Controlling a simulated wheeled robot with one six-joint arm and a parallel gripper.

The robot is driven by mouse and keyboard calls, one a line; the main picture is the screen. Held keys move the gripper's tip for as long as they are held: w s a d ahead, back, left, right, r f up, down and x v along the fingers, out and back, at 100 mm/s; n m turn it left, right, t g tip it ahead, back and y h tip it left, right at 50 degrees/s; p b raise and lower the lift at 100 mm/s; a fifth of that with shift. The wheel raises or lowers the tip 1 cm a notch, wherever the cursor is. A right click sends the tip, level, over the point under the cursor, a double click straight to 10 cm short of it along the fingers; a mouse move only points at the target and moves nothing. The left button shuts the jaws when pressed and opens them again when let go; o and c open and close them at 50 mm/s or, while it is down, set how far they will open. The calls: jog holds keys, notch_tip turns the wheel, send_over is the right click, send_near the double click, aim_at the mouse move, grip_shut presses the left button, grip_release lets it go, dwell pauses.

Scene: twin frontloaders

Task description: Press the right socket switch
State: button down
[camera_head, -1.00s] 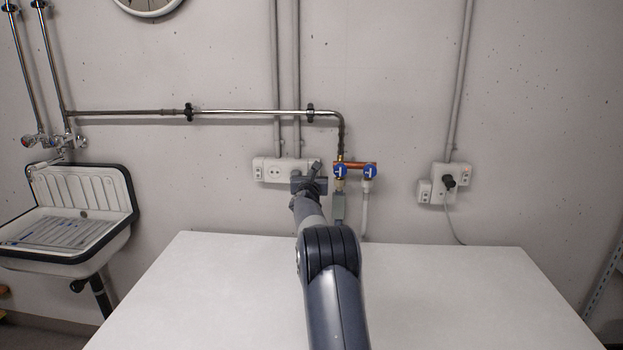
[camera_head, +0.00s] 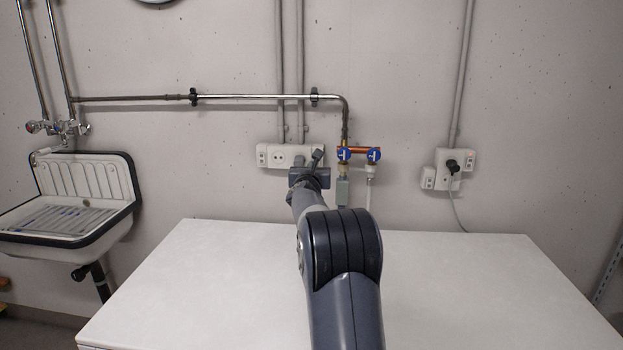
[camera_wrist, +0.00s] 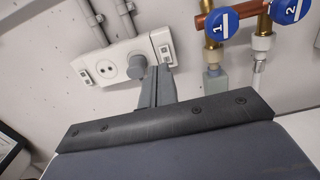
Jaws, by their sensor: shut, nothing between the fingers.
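A white socket panel (camera_head: 277,156) is on the wall behind the table. In the wrist view the panel (camera_wrist: 122,66) has a small switch (camera_wrist: 85,75) at its left end, a round socket, a grey round knob or plug (camera_wrist: 137,68) and another small switch (camera_wrist: 165,50) at its right end. My gripper (camera_head: 318,156) is shut and empty, and overlaps the panel's right end in the head view. In the wrist view its fingers (camera_wrist: 157,72) point up at the panel, just below the right-end switch and beside the knob. I cannot tell whether they touch.
Blue-handled valves (camera_head: 359,155) on copper pipe are close to the right of my gripper. A second socket box (camera_head: 450,168) with a black plug is further right. The white table (camera_head: 230,270) is bare. A sink (camera_head: 70,195) hangs at the left.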

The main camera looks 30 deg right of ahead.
jog(key=shift+r+b+v, duration=0.1)
jog(key=shift+b+v, duration=0.1)
jog(key=shift+v, duration=0.6)
jog(key=shift+r+b+v, duration=0.15)
jog(key=shift+b+v, duration=0.05)
jog(key=shift+v, duration=0.55)
